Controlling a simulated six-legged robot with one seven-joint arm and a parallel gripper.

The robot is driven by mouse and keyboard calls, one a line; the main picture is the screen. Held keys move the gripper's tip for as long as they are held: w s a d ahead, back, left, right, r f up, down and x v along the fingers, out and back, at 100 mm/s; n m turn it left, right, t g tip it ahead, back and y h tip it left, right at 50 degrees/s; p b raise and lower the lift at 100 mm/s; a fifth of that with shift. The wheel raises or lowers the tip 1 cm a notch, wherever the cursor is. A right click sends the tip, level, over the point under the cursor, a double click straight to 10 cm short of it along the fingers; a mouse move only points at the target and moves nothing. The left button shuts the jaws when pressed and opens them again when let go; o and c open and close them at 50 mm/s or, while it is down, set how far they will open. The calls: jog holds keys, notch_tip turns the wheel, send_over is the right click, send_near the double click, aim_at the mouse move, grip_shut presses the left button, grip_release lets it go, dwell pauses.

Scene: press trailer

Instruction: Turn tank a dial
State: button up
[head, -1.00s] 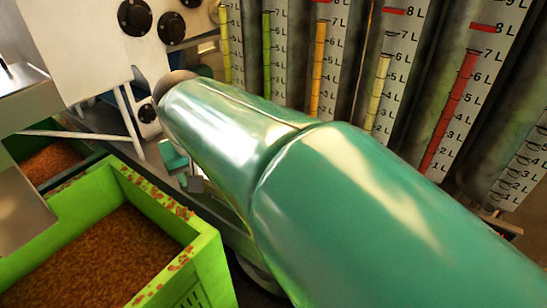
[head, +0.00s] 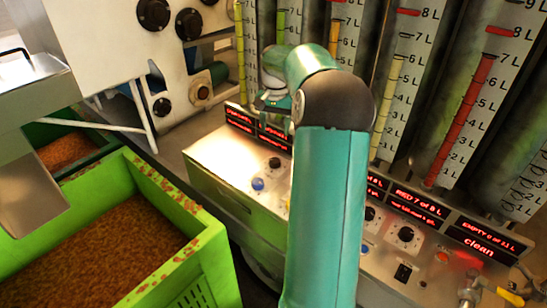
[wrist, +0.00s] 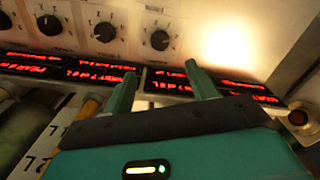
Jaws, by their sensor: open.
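A console with black dials runs below the tank gauges. In the head view one dial (head: 275,163) shows left of my arm and another (head: 406,234) to its right. The wrist view, turned over, shows a left dial (wrist: 50,24), a middle dial (wrist: 105,31) and a right dial (wrist: 160,39). I cannot tell which belongs to tank a. My gripper (wrist: 163,85) is open and empty, its two green fingers over the red-lit displays (wrist: 90,70). The dials lie beyond the fingertips, with no contact visible. In the head view my arm hides part of the console.
Tall tank gauges (head: 462,115) stand behind the console. A green crate (head: 210,245) of brown material stands at lower left. A white machine panel (head: 100,40) is at upper left. A yellow-handled valve (head: 510,296) sits at lower right.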

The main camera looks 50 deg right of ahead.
aim_at(275, 160)
notch_tip(275, 160, down, 13)
dwell(0.4)
jog(key=c, duration=1)
